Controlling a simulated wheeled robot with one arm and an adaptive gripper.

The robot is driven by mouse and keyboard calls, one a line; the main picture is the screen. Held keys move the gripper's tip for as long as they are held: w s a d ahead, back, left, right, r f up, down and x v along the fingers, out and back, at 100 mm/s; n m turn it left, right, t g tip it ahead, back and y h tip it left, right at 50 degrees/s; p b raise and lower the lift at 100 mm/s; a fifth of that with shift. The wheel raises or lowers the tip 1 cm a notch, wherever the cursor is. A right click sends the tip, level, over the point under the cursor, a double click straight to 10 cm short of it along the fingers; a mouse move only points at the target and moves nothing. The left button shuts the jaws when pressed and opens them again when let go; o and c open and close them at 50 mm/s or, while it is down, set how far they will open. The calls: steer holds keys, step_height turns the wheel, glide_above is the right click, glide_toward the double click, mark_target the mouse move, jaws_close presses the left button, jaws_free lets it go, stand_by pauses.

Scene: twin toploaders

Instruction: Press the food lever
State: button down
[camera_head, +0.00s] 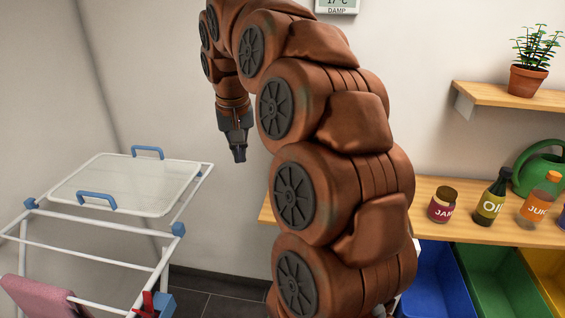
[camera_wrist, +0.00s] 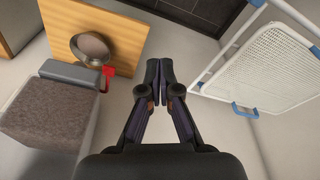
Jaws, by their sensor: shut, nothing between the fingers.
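My gripper (camera_head: 239,153) is shut and empty, pointing down in the air in the head view. In the wrist view the gripper's fingertips (camera_wrist: 159,71) are together at the middle. Left of them is a feeder-like unit, a box of brown granular stuff (camera_wrist: 52,112) with a grey part (camera_wrist: 75,73) along its top edge. A small red tab (camera_wrist: 108,72) sticks out beside the grey part; it looks like the food lever. A round metal bowl (camera_wrist: 90,48) lies beyond it on a wooden board (camera_wrist: 128,30). The gripper is apart from the red tab. The feeder does not show in the head view.
A white drying rack (camera_head: 90,255) with a mesh tray (camera_head: 125,185) stands at the left. A wooden shelf (camera_head: 345,190) with a jam jar (camera_head: 443,205) and bottles is at the right, above coloured bins (camera_head: 440,280). Pale floor is clear around the gripper.

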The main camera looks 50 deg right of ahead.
steer(key=w+d+r+m+h+b, duration=0.1)
steer(key=d+m, duration=0.3)
steer(key=d, duration=1.1)
steer(key=shift+w+d+r+m+t, duration=0.3)
steer(key=shift+w+r, duration=0.15)
steer(key=shift+r, duration=0.25)
steer(key=shift+f, duration=0.1)
steer(key=p+x, duration=0.2)
steer(key=x, duration=0.8)
steer(key=shift+f, duration=0.4)
steer(key=shift+f+p, duration=0.35)
steer(key=shift+f, duration=1.15)
steer(key=shift+f+b, duration=0.2)
steer(key=shift+b, duration=0.15)
